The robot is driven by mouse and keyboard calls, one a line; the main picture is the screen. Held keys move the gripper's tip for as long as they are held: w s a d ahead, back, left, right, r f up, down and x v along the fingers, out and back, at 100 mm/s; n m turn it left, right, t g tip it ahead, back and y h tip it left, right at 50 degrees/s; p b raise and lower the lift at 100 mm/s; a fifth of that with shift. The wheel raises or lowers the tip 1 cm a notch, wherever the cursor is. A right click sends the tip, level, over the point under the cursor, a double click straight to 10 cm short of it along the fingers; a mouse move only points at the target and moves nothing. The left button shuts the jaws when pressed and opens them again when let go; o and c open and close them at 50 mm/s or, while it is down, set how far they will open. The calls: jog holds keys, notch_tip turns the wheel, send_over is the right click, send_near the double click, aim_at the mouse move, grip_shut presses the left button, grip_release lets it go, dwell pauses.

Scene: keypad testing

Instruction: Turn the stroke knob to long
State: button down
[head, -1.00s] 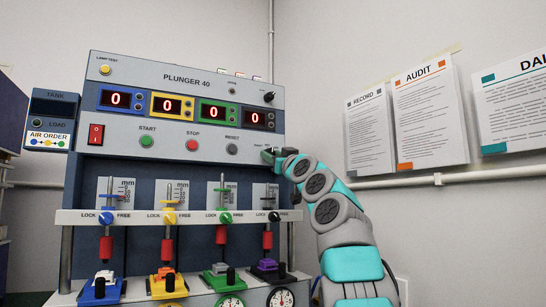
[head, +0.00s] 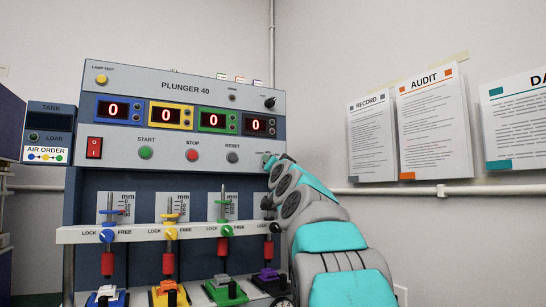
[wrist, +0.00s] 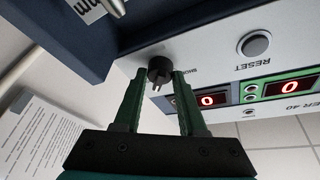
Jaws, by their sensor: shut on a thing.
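The stroke knob (wrist: 160,66) is a small black round knob with a pale mark on the machine's light grey panel, seen upside down in the wrist view. My gripper (wrist: 162,82) has its two green fingers on either side of the knob, shut on it. Small print beside the knob is partly covered by a finger, and I cannot read its setting clearly. In the head view my gripper (head: 268,161) is at the right end of the panel's button row, and it hides the knob.
The plunger machine (head: 190,85) has start, stop and reset (head: 232,157) buttons to the left of my gripper. Lock/free knobs stand on a white rail (head: 190,232) below. Paper sheets (head: 432,125) hang on the right wall. The air before that wall is clear.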

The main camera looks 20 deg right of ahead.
jog(key=shift+r+m+h, duration=0.15)
jog(key=shift+m+h, duration=0.25)
jog(key=shift+m, duration=0.4)
jog(key=shift+m+g, duration=0.3)
jog(key=shift+g, duration=0.1)
jog(key=shift+c, duration=2.4)
grip_release()
jog(key=shift+s, duration=0.1)
jog(key=b+v, duration=0.2)
jog(key=v, duration=0.5)
jog(key=shift+s+a+f+b, duration=0.15)
jog(key=shift+s+f+b, duration=0.1)
jog(key=shift+b, duration=0.1)
jog(key=shift+s, duration=0.1)
